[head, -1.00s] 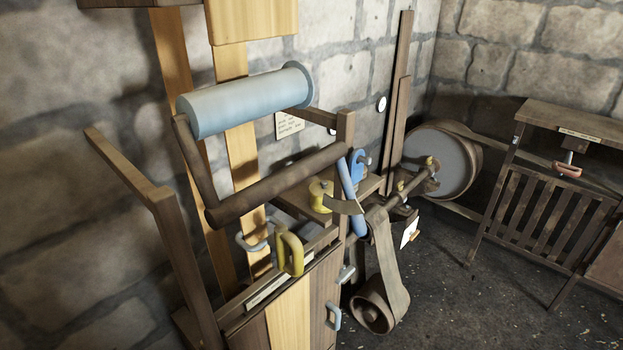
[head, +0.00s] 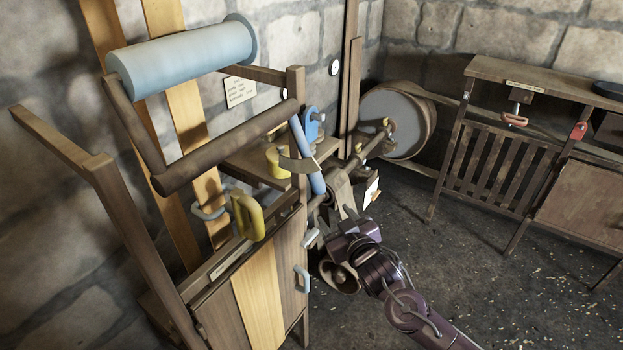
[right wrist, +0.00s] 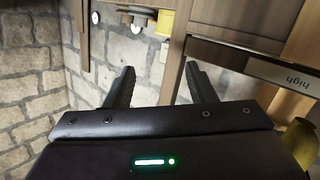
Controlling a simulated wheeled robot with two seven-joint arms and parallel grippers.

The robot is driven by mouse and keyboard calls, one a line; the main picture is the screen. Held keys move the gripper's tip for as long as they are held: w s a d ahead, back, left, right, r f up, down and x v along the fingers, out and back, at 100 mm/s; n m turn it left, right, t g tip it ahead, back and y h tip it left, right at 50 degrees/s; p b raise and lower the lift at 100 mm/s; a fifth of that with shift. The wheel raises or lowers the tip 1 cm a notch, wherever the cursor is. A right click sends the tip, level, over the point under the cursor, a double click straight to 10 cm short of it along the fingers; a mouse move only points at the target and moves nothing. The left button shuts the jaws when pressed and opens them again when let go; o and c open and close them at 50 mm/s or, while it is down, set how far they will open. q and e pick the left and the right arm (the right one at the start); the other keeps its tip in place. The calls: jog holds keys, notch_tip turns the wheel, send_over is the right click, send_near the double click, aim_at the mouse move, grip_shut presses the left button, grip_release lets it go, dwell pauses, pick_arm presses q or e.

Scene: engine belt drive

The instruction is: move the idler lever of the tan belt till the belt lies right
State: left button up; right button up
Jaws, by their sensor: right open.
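The tan belt (head: 339,189) hangs from the shaft on the right of the wooden machine frame. It runs down to a round pulley (head: 342,277) near the floor. My right arm and gripper hide much of it. A blue bar (head: 307,157) slants beside the frame post above the belt; I cannot tell if it is the idler lever. My right gripper (head: 335,222) is in front of the belt, below the shaft. In the right wrist view its two fingers (right wrist: 160,68) stand apart with nothing between them. My left gripper is not in view.
A light blue roller (head: 183,60) and dark wooden bar stand at upper left. Yellow handles (head: 249,217) and blue handles (head: 302,279) are on the cabinet. A wooden bench (head: 520,75) stands at right. A "high" label (right wrist: 285,75) shows in the wrist view.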

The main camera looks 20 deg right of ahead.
jog(key=t+y, duration=0.1)
jog(key=t, duration=0.1)
send_near(312, 174)
jog(key=shift+n, duration=0.3)
jog(key=w, duration=0.1)
jog(key=w+f, duration=0.1)
jog(key=w, duration=0.1)
jog(key=w+d+f, duration=0.1)
jog(key=w, duration=0.1)
jog(key=shift+w+a+r, duration=0.1)
jog(key=shift+w+r, duration=0.1)
jog(key=shift+w, duration=0.05)
jog(key=shift+y, duration=0.3)
jog(key=w, duration=0.2)
jog(key=w+p, duration=0.1)
jog(key=w, duration=0.1)
jog(key=w+p, duration=0.1)
jog(key=w, duration=0.2)
jog(key=shift+w+a+f, duration=0.1)
jog(key=shift+a+f, duration=0.05)
jog(key=shift+a, duration=0.25)
